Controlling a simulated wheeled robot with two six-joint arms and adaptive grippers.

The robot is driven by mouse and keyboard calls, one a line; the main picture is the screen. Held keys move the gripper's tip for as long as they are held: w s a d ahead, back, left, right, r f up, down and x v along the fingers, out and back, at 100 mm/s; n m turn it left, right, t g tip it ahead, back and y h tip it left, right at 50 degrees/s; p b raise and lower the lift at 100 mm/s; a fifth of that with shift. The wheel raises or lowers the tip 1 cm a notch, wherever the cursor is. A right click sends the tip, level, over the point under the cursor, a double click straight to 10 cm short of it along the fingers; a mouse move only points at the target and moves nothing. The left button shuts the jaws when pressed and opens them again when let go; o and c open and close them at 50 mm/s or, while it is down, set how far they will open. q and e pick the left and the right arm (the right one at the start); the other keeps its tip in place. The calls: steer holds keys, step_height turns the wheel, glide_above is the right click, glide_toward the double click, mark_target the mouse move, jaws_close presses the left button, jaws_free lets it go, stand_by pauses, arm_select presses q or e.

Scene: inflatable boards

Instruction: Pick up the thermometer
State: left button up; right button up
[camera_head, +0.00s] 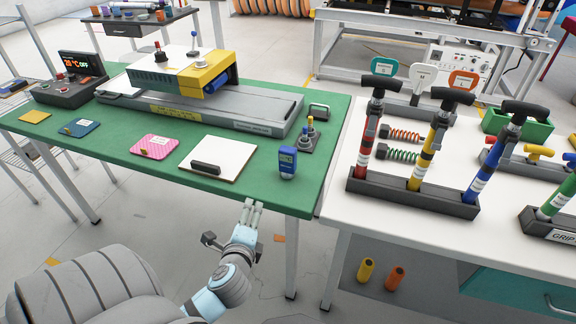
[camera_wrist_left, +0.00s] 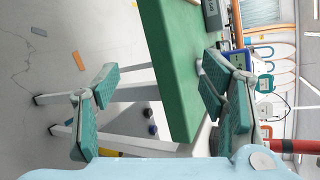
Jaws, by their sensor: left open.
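The thermometer appears to be the small blue handheld device with a pale display (camera_head: 287,161), upright on the green table (camera_head: 105,152) near its front right corner. My left gripper (camera_head: 251,206) is just in front of the table's front edge, below and to the left of the device, and apart from it. In the left wrist view my left gripper (camera_wrist_left: 160,88) has its two teal-padded fingers spread wide with nothing held between them; the green table edge (camera_wrist_left: 172,70) shows beyond. My right gripper is not in view.
Left of the device lies a white board with a black clip (camera_head: 222,158). Behind it stands a small grey holder (camera_head: 308,138). A white table (camera_head: 400,218) with colored hand pumps (camera_head: 425,150) stands to the right. The floor before the green table is mostly open.

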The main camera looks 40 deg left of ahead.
arm_select(q)
steer(key=w+r+m+t, duration=0.3)
steer(key=m, duration=0.3)
steer(key=m+t+h, duration=0.2)
steer(key=m+t, duration=0.1)
steer(key=m, duration=0.8)
glide_toward(286, 159)
steer(key=b+x, duration=0.1)
steer(key=x, duration=1)
steer(key=shift+w+a+f, duration=0.1)
steer(key=shift+w+a, duration=0.05)
steer(key=shift+w, duration=0.2)
steer(key=c, duration=1.4)
steer(key=shift+r+p, duration=9.1)
steer(key=shift+r, duration=4.9)
steer(key=shift+c, duration=0.2)
